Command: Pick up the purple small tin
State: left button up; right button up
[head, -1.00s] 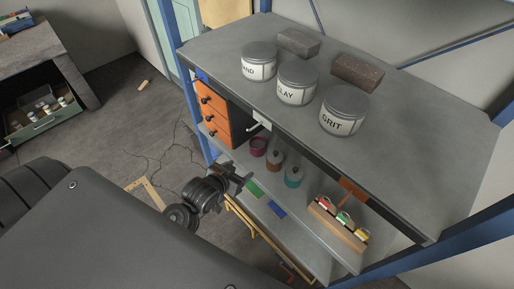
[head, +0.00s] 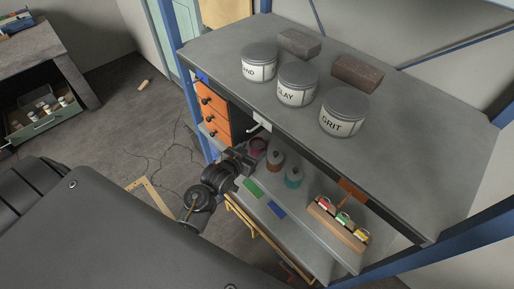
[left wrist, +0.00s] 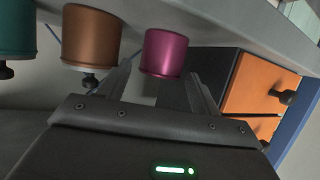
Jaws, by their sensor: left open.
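The purple small tin (head: 258,146) stands on the lower shelf of the bench, at the left end of a row of tins, partly hidden by my gripper in the head view. In the left wrist view the tin (left wrist: 164,53) shows as a magenta cylinder just beyond and between the fingertips. My left gripper (head: 249,157) is open and close to the tin; its two fingers show in the left wrist view (left wrist: 160,80). I cannot tell whether they touch it. My right gripper is not in view.
A brown tin (head: 275,161) and a teal tin (head: 294,177) stand right of the purple one. Orange drawers (head: 212,114) are close on the left. The bench top (head: 400,135) overhangs the shelf. A wooden rack (head: 336,226) with small items is farther right.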

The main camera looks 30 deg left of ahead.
aim_at(254, 149)
pick_arm(q)
jog(key=p+x, duration=0.1)
jog(key=x, duration=0.4)
jog(key=shift+w+a+f, duration=0.1)
jog(key=shift+f, duration=0.05)
jog(key=c, duration=0.8)
